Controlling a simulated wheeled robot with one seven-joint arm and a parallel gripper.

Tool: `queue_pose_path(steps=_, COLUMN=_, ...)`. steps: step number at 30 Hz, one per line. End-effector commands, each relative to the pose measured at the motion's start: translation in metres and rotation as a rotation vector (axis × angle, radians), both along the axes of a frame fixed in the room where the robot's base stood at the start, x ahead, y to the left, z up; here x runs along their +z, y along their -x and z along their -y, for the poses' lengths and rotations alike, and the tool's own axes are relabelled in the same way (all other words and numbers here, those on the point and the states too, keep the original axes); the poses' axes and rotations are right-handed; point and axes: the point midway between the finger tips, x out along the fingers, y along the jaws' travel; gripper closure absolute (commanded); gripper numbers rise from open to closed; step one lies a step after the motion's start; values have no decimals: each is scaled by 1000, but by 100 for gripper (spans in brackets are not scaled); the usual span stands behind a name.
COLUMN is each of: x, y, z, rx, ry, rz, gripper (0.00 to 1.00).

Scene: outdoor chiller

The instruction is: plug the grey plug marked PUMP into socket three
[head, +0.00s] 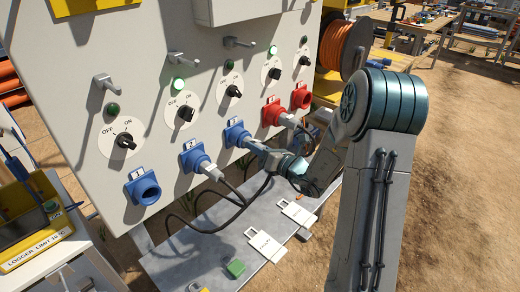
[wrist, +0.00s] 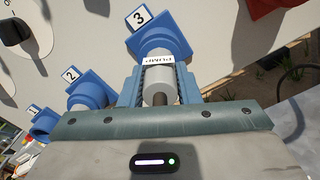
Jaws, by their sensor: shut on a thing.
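The grey plug marked PUMP (wrist: 158,80) is held between the fingers of my gripper (wrist: 157,88), its white label facing the camera. The blue socket three (wrist: 158,38), tagged 3, is straight ahead of it. The plug's front end is at the socket's mouth and lined up with it; I cannot tell how deep it sits. In the head view, my gripper (head: 265,151) is shut at socket three (head: 236,133) and mostly covers the plug. A dark cable hangs below my gripper.
Socket two (head: 193,157), left of socket three, holds a grey plug with a cable. Socket one (head: 144,188) is empty. Red sockets (head: 272,112) are to the right. Rotary switches (head: 233,91) are above. A shelf (head: 205,255) below carries tags and a green padlock (head: 235,268).

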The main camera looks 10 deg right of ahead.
Motion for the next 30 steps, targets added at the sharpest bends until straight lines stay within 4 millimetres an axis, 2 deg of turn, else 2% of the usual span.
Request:
queue_pose_path(steps=7, x=0, y=-3, z=-2, rx=0, ry=0, rz=0, gripper=100)
queue_pose_path(steps=8, x=0, y=-3, z=-3, rx=0, ry=0, rz=0, gripper=68)
queue_pose_path(steps=10, x=0, y=-3, z=-2, rx=0, ry=0, rz=0, gripper=48)
queue_pose_path(steps=11, x=0, y=-3, z=-2, rx=0, ry=0, rz=0, gripper=45)
queue_pose_path(steps=16, x=0, y=-3, z=-2, rx=0, ry=0, rz=0, gripper=45)
queue_pose_path(steps=17, x=0, y=-3, z=-2, rx=0, ry=0, rz=-1, gripper=42)
queue_pose_path(steps=19, x=0, y=-3, z=-2, rx=0, ry=0, rz=-1, gripper=23)
queue_pose_path(steps=30, x=0, y=2, z=2, rx=-1, ry=0, rz=0, gripper=23)
